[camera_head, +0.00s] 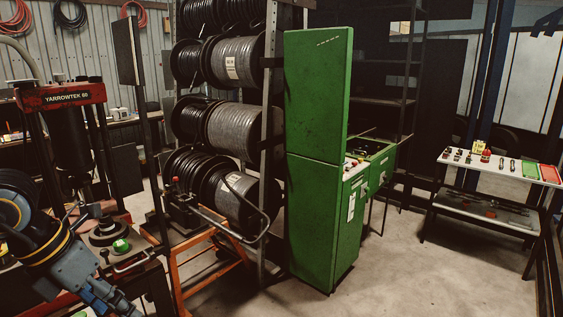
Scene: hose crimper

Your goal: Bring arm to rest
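My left arm comes in at the lower left, with dark and blue joints and yellow rings. Its blue-grey end, my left gripper (112,300), points down and right at the bottom edge. The fingertips are not clear, so I cannot tell whether they are open or shut. I see nothing held in it. It is in front of the red and black press marked YARROWTEK 60 (62,97) and near a round dark fitting with a green top (121,246). My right arm and gripper are out of view.
An orange stand (205,268) with a bent handle stands right of the arm. Behind it is a rack of hose reels (235,130). A tall green cabinet (318,110) stands in the middle. A white-topped cart (500,166) with small parts is at right. The floor between is clear.

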